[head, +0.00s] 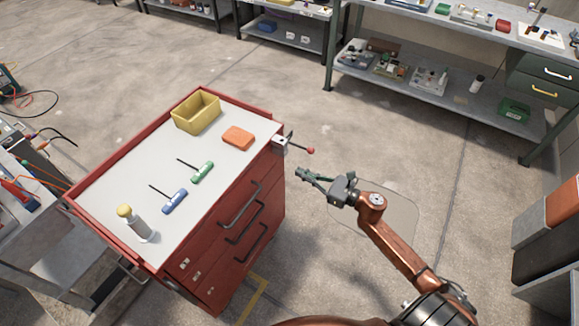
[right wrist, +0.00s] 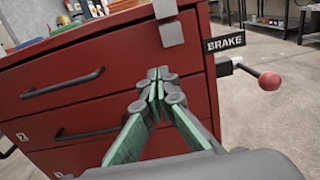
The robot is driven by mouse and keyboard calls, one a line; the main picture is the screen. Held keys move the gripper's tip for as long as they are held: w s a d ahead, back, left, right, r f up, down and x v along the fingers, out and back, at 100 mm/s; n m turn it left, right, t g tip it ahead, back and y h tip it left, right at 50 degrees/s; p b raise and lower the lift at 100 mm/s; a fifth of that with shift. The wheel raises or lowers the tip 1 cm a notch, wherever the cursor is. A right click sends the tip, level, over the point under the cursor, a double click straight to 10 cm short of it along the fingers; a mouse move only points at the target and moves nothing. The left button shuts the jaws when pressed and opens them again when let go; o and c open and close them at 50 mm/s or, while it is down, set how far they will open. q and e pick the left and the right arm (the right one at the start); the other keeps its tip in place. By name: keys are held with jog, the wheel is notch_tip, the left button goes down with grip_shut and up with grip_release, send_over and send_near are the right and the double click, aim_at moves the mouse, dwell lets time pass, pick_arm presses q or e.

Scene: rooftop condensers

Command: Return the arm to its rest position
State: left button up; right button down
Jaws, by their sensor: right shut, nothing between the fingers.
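My right gripper (head: 303,173) is at the end of the copper-coloured right arm, to the right of the red tool cart (head: 232,262). Its fingers are shut and empty, and they also show in the right wrist view (right wrist: 158,85) in front of the cart's drawers. The fingers appear apart from the cart. A brake lever with a red knob (head: 311,151) sticks out from the cart's corner; in the right wrist view its knob (right wrist: 269,82) is right of the BRAKE label (right wrist: 226,42). My left gripper is not in view.
On the cart top are a yellow bin (head: 196,113), an orange block (head: 238,138), green-handled (head: 203,172) and blue-handled (head: 174,202) tools, and a yellow-capped bottle (head: 134,223). Workbenches stand behind; a grey cabinet (head: 545,245) is at right. Floor right of the cart is clear.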

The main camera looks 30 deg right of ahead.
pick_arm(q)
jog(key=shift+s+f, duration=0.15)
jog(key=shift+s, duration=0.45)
pick_arm(e)
jog(key=shift+v, duration=1.7)
